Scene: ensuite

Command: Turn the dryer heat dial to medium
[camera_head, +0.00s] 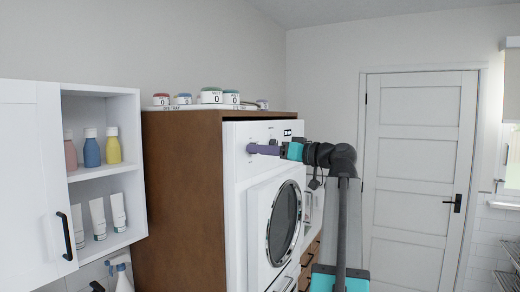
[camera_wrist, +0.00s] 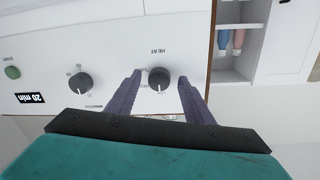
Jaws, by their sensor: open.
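The white dryer (camera_head: 243,215) stands in a brown wooden surround in the head view. Its control panel (camera_wrist: 110,50) fills the upper left of the wrist view, upside down. The black heat dial (camera_wrist: 158,75), labelled HEAT, has a pale pointer mark toward the picture's bottom; the small setting words around it are too small to read surely. My gripper (camera_wrist: 160,79) is open, with one purple finger on either side of the dial. I cannot tell whether the fingers touch it. In the head view my gripper (camera_head: 251,149) is at the panel and hides the dial.
A minutes dial (camera_wrist: 79,82), a "20 min" display (camera_wrist: 30,98) and a green start button (camera_wrist: 13,72) sit along the panel. Lidded jars (camera_head: 211,96) stand on a tray atop the surround. An open-shelf cabinet (camera_head: 100,185) is left; a closed white door (camera_head: 415,170) is right.

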